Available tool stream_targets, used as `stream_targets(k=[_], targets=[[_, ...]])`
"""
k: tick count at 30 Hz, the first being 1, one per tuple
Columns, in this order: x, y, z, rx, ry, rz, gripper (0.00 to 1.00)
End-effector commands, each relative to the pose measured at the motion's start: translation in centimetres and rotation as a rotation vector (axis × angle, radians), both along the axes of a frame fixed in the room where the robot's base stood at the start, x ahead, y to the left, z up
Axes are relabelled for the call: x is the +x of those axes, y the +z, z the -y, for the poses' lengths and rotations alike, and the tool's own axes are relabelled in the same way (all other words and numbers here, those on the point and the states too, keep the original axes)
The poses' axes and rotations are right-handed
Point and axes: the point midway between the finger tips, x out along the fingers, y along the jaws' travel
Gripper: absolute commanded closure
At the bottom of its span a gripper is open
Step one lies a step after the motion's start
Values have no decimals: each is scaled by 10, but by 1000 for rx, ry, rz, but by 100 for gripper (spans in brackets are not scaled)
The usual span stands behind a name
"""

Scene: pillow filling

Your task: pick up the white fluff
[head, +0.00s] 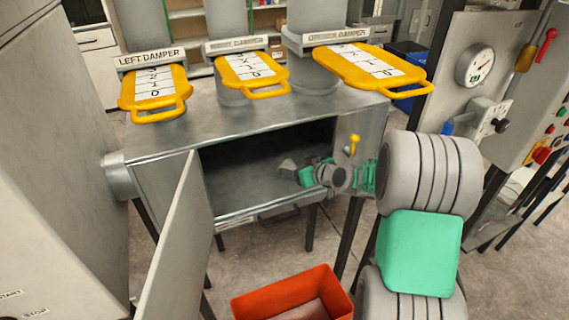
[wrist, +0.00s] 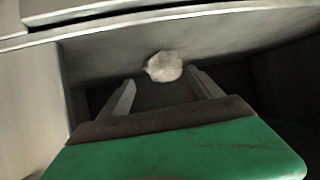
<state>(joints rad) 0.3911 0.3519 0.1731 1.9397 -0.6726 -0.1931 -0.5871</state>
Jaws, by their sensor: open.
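The white fluff (wrist: 164,66) is a small pale clump inside the metal cabinet, seen in the wrist view just beyond my fingertips and roughly between them, nearer the right one. My gripper (wrist: 160,90) is open with nothing between its fingers, and the fluff looks apart from both. In the head view my gripper (head: 288,164) reaches into the open cabinet (head: 262,212) from the right side. The fluff cannot be made out in the head view, where the cabinet's inside is dark.
The cabinet door (head: 172,245) hangs open at the left. A red bin (head: 292,292) stands on the floor in front. Yellow damper handles (head: 155,90) sit on the cabinet top. A control panel (head: 490,85) with a gauge stands at the right. My arm crosses the right side.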

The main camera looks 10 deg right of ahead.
Motion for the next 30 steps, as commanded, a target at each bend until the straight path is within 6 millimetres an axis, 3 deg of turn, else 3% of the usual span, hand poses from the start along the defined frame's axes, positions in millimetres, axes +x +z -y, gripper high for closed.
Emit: stream_targets(k=[13, 22, 30], targets=[[52, -26, -37, 1, 18, -4, 26], [58, -32, -36, 0, 13, -1, 26], [58, -32, -36, 1, 13, -1, 48]])
